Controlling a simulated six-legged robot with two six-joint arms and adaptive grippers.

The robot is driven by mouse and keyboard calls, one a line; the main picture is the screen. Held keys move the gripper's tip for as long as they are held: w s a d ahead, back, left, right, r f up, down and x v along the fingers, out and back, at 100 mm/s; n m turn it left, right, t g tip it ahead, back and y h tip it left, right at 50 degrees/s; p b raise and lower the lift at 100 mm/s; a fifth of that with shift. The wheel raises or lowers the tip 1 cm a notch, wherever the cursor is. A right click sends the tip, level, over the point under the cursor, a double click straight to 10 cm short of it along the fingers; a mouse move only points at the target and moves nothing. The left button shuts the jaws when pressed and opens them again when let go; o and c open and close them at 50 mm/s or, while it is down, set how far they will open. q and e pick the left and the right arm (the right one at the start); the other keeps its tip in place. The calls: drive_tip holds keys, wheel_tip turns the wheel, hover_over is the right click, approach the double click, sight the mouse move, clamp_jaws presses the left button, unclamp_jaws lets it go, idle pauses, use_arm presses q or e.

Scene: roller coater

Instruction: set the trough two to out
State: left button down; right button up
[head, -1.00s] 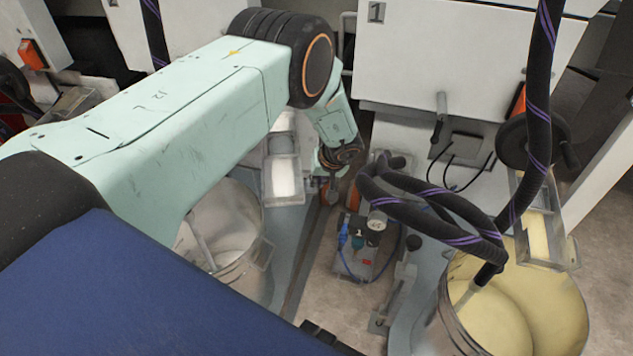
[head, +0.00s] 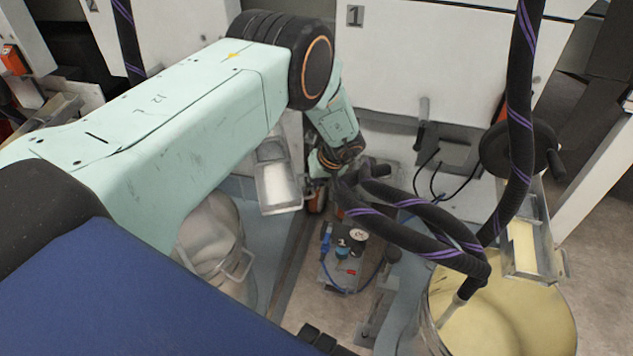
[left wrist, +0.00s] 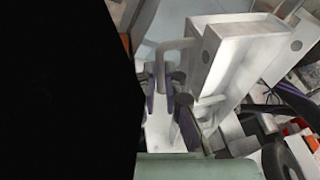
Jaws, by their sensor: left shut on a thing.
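A metal trough (head: 278,208) with pale contents hangs near the left pot in the head view; its number is not readable. My left gripper (head: 325,172) is beside its right side, near the machine's lower front. In the left wrist view my left gripper (left wrist: 170,96) has its dark fingers closed around a grey bent handle (left wrist: 180,43) beside a long pale box-shaped part (left wrist: 228,50). Whether that part is the trough's own body is unclear. The fingertips are partly hidden in the head view. My right gripper is out of view.
The left pot (head: 243,262) stands below the trough. A yellow-filled pot (head: 425,305), another trough (head: 545,255) and looping dark hoses (head: 410,232) are at right. A small control box (head: 347,268) sits on the floor between. A panel marked 1 (head: 440,60) is behind.

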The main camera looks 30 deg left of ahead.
use_arm(q)
drive_tip(key=shift+w+d+r, duration=0.15)
drive_tip(key=shift+w+d, duration=0.05)
drive_tip(key=shift+w, duration=0.1)
drive_tip(key=c, duration=1.4)
unclamp_jaws()
drive_tip(key=shift+c, duration=0.2)
drive_tip(key=shift+s, duration=0.1)
drive_tip(key=v, duration=1.2)
